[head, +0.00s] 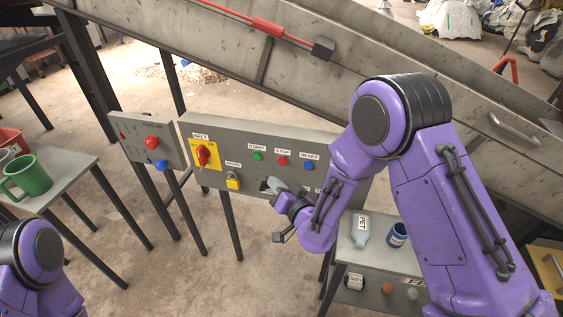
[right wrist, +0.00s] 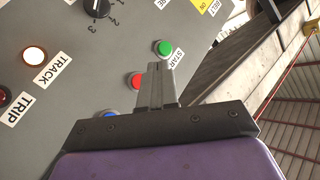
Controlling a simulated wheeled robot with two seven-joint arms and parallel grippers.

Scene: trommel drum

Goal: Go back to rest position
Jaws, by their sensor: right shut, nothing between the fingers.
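My right arm reaches in from the right in the head view. My right gripper (head: 268,185) is in front of the lower middle of the grey control panel (head: 232,141), below the START, STOP and RESET buttons. The right wrist view shows its fingers (right wrist: 159,70) shut together and empty, with the panel behind them. The green START button (right wrist: 163,48) and a red button (right wrist: 137,80) show beside the fingers. I cannot tell whether the fingers touch the panel. A purple part of my left arm shows at the bottom left, but its gripper is out of view.
A smaller panel (head: 130,130) with red and blue buttons stands at the left. A table (head: 72,178) with a green mug (head: 30,177) is further left. A stand (head: 375,265) with a bottle (head: 361,229) and blue can (head: 397,235) is below my right arm. The sloping conveyor (head: 230,57) lies behind.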

